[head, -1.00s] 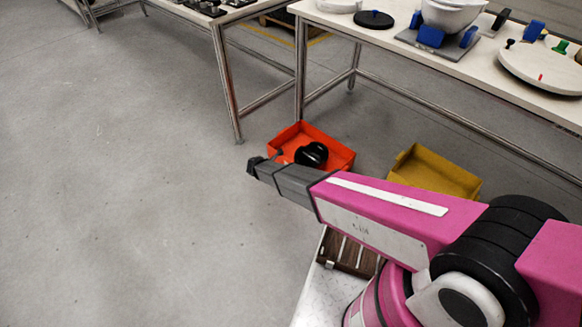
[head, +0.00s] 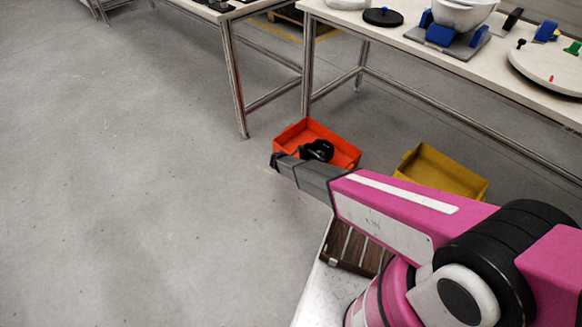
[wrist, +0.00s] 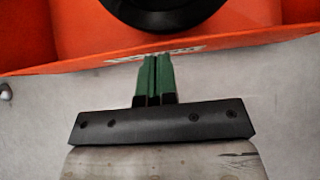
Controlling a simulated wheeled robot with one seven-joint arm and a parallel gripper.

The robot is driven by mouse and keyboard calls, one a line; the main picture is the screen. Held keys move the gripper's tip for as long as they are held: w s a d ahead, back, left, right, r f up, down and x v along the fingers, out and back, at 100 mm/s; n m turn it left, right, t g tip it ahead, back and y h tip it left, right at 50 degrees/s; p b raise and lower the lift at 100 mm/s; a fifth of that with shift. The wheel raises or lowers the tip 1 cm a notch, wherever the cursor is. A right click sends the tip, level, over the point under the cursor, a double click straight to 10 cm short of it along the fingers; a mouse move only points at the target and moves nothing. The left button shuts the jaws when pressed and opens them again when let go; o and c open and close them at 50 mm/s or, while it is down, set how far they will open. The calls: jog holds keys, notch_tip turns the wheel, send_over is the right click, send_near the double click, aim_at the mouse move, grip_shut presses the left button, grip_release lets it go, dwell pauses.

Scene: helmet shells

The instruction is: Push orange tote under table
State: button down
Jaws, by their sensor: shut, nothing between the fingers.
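The orange tote (head: 294,134) is on the floor below the front edge of the white-topped table (head: 395,36), close to a table leg. A round black thing (head: 318,150) lies in it. My gripper (head: 276,160) is low at the tote's near left side in the head view. In the wrist view the gripper's green fingers (wrist: 155,58) are shut together and empty, right at the tote's near wall (wrist: 235,40). I cannot tell whether the fingertips touch the wall. My arm hides part of the tote's near side in the head view.
A yellow tote (head: 440,172) stands on the floor to the right. Another table (head: 235,12) is at the upper left, its leg (head: 238,90) just left of the orange tote. The table's lower rail (head: 450,115) runs behind the totes. The floor at left is clear.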

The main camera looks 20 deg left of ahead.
aim_at(335, 136)
jog(key=shift+w+d, duration=0.15)
jog(key=shift+w, duration=0.15)
jog(key=shift+w, duration=0.1)
jog(key=w+d, duration=0.4)
jog(key=w, duration=0.5)
jog(key=w+d, duration=0.3)
jog(key=w, duration=0.6)
jog(key=w+d, duration=0.4)
jog(key=w, duration=0.6)
jog(key=shift+d+f, duration=0.15)
jog(key=shift+d, duration=0.2)
